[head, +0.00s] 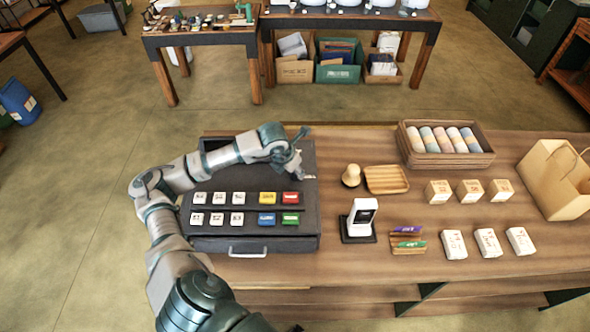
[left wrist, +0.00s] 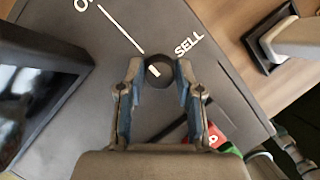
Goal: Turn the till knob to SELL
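The dark till (head: 225,238) stands at the left end of the wooden counter. In the left wrist view, its round black knob (left wrist: 160,71) has a short white mark tilted toward the upper left. The white word SELL (left wrist: 189,44) is to the knob's upper right. A label starting with O (left wrist: 84,5) is cut off at the top left. My left gripper (left wrist: 158,76) has one finger on each side of the knob, very close; contact is unclear. In the head view, my left gripper (head: 304,170) is over the till's back right corner and the knob cannot be made out. My right gripper is not in view.
Several till keys (head: 237,198) lie in front of my left gripper. A white card terminal (head: 361,218), a bell-shaped wooden item (head: 351,175) and a slatted wooden tray (head: 386,180) stand to the right. A basket of rolls (head: 484,160) and a paper bag (head: 556,180) are farther right.

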